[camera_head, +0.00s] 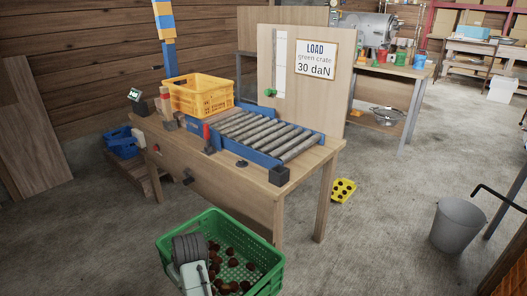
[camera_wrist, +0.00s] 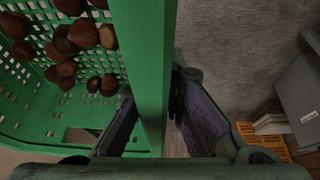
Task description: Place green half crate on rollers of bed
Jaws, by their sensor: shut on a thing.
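The green half crate (camera_head: 262,265) holds several brown chestnuts and hangs in front of the table, low in the head view. My gripper (camera_head: 192,277) is at its front left wall. In the wrist view the pads of my gripper (camera_wrist: 155,125) are on both sides of the green crate's wall (camera_wrist: 148,60), shut on it. The roller bed (camera_head: 268,133), with grey rollers in a blue frame, lies on the wooden table beyond the crate. The rollers look bare. The crate's underside is hidden.
A yellow crate (camera_head: 200,95) stands at the left end of the bed. A board with a "LOAD green crate 30 daN" sign (camera_head: 314,60) rises behind the rollers. A black block (camera_head: 279,176) sits at the table's near corner. A grey bucket (camera_head: 458,225) stands on the floor at right.

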